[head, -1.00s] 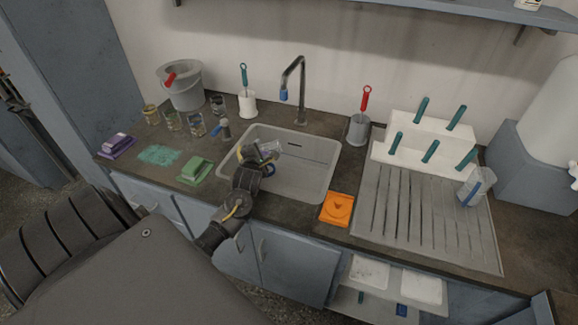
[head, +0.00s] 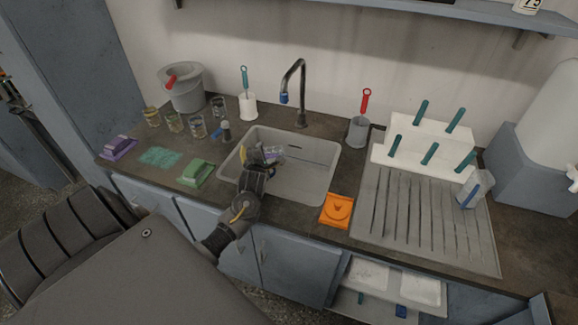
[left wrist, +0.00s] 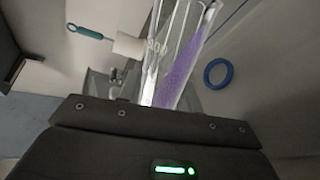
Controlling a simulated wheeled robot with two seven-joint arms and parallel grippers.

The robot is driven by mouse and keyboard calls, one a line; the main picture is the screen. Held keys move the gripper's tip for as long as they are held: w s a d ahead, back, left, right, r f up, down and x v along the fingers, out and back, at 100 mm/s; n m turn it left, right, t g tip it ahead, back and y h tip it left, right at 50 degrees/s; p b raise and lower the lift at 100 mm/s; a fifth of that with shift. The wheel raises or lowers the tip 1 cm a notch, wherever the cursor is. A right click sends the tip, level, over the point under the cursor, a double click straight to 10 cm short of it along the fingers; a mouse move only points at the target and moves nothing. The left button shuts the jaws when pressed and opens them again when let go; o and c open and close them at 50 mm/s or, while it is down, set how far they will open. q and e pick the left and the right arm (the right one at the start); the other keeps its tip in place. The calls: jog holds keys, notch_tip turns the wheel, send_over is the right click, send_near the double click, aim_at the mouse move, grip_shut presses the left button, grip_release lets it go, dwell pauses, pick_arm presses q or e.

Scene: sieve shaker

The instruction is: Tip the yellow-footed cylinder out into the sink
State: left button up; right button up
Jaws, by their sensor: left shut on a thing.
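My left gripper (head: 258,165) is over the left part of the sink and shut on a clear cylinder (head: 274,154). A small yellow part, likely its foot, shows just left of the gripper. In the left wrist view the cylinder (left wrist: 180,55) holds purple liquid along one side and looks tilted. Its mouth is outside that view, and no stream of liquid is visible. The sink (head: 310,190) is a grey basin below it. My right gripper is not in view.
A curved tap (head: 300,90) stands behind the sink. Several glasses (head: 197,127), a green sponge (head: 196,173) and a white brush holder (head: 248,106) are at left. An orange object (head: 337,210) and a drainer (head: 425,220) are at right. A blue ring (left wrist: 218,73) shows beside the cylinder.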

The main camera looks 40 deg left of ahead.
pick_arm(q)
jog(key=shift+w+d, duration=0.1)
jog(key=shift+d, duration=0.05)
jog(key=shift+w+d+f+m+g+y+p, duration=0.1)
jog(key=shift+f+m+g+y+p, duration=0.15)
jog(key=shift+m+p, duration=0.75)
dwell(1.0)
